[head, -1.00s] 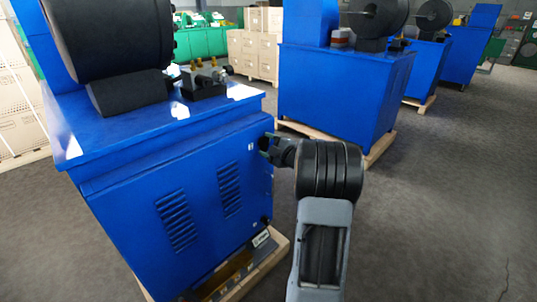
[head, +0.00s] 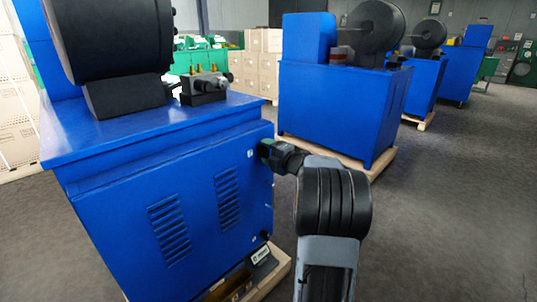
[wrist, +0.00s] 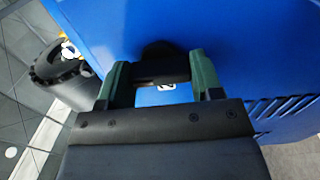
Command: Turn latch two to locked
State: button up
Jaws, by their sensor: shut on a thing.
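Latch two is a black knob (wrist: 160,64) on the blue cabinet panel (wrist: 240,45), beside a small white label reading 2 (wrist: 167,87) in the wrist view. My gripper (wrist: 158,78) has its two green fingers on either side of the knob and is shut on it. In the head view my gripper (head: 268,152) is at the upper right of the near cabinet's front panel (head: 200,215) and hides the latch there. The small label (head: 250,153) shows just left of it. I cannot tell the latch's exact angle.
A second black latch (head: 265,236) sits lower on the same panel edge. The near cabinet stands on a wooden pallet (head: 276,275). More blue machines (head: 335,105) stand behind to the right. Grey floor (head: 450,200) at right is clear.

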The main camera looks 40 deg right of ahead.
dwell(0.3)
jog(key=o, duration=0.9)
jog(key=s+p, duration=0.1)
jog(key=s, duration=0.3)
jog(key=s+d+p, duration=0.1)
jog(key=s, duration=0.4)
jog(key=s+d+p, duration=0.1)
jog(key=s, duration=0.3)
jog(key=shift+s+d+p, duration=0.2)
jog(key=shift+s+p, duration=0.1)
